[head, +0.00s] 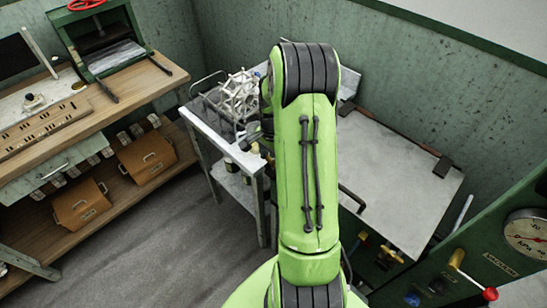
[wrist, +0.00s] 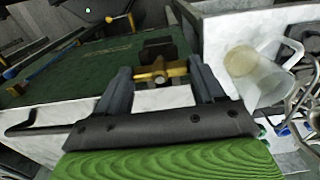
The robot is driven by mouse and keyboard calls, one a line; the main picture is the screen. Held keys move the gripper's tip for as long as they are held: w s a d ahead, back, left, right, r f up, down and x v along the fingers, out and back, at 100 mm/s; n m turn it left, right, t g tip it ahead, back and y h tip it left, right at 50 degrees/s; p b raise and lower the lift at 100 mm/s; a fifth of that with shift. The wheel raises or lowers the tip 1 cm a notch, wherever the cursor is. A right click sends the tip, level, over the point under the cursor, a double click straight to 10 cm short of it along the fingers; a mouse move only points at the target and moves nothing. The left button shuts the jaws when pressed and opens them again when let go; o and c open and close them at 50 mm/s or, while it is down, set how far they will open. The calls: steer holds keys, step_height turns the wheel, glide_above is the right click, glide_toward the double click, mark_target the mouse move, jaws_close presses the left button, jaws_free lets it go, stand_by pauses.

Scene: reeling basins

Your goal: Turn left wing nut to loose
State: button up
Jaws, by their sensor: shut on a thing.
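A brass wing nut (wrist: 161,72) sits between the two dark fingers of my gripper (wrist: 160,78) in the wrist view. The fingers press on its two ends, so my gripper is shut on it. A dark block stands just behind the nut, at the edge of a dark green panel (wrist: 85,62). Its threads and how tight it sits cannot be seen. In the head view my green arm covers most of the working area, and the nut is hidden. I see only one wing nut clearly.
A clear jug (wrist: 255,75) stands close right of my gripper in the wrist view. A white reel frame (head: 239,95) stands on a metal table (head: 215,130). A grey lid (head: 400,180) lies right of my arm, near a gauge (head: 527,232). The floor at left is clear.

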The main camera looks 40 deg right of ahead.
steer(key=shift+n, duration=0.3)
steer(key=n+b, duration=0.1)
steer(key=n, duration=0.2)
steer(key=shift+n, duration=0.3)
steer(key=n, duration=0.4)
steer(key=shift+n+b, duration=0.3)
steer(key=shift+b, duration=0.05)
steer(key=n, duration=0.4)
steer(key=shift+b, duration=0.3)
steer(key=n, duration=0.5)
steer(key=shift+r+b, duration=0.1)
steer(key=shift+b, duration=0.25)
steer(key=o, duration=1)
steer(key=shift+o, duration=0.2)
step_height(320, 180, up, 16)
steer(key=p, duration=0.2)
